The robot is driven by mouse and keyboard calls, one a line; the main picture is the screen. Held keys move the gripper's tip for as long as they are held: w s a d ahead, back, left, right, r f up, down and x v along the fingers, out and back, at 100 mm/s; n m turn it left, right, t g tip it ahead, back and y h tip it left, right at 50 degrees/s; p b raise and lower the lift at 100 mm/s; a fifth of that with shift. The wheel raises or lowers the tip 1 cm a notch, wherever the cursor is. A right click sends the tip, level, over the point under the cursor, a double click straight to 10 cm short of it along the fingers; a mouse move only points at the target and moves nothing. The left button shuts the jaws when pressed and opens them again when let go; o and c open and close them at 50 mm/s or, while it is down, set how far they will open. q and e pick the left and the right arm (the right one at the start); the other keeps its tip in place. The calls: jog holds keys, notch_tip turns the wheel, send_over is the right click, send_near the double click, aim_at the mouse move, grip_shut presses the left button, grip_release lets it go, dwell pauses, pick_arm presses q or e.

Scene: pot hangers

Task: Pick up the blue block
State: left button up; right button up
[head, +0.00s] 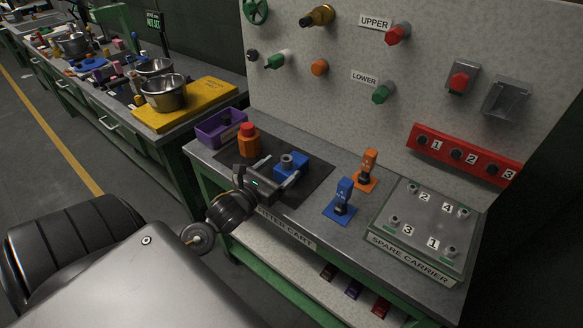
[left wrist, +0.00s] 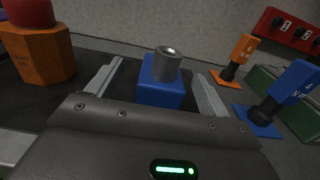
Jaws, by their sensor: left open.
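The blue block (head: 291,167) with a grey metal cylinder on its top sits on a dark mat on the cart top. In the left wrist view the blue block (left wrist: 160,88) stands upright between the spread fingers. My left gripper (head: 277,171) is open, with one finger on each side of the block. It also shows in the left wrist view (left wrist: 158,90). Small gaps seem to remain between fingers and block; contact cannot be told. My right gripper is not in view.
An orange bottle with a red cap (head: 248,140) stands close left of my gripper, beside a purple bin (head: 218,127). Blue (head: 341,200) and orange (head: 368,170) upright pieces stand to the right, before the spare carrier panel (head: 421,227). A wall panel with knobs rises behind.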

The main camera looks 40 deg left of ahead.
pick_arm(q)
jog(key=w, duration=0.4)
jog(key=shift+w+d+f+p, duration=0.2)
jog(key=shift+w+f+p, duration=0.05)
jog(key=shift+w+p, duration=0.15)
jog(key=c, duration=1.2)
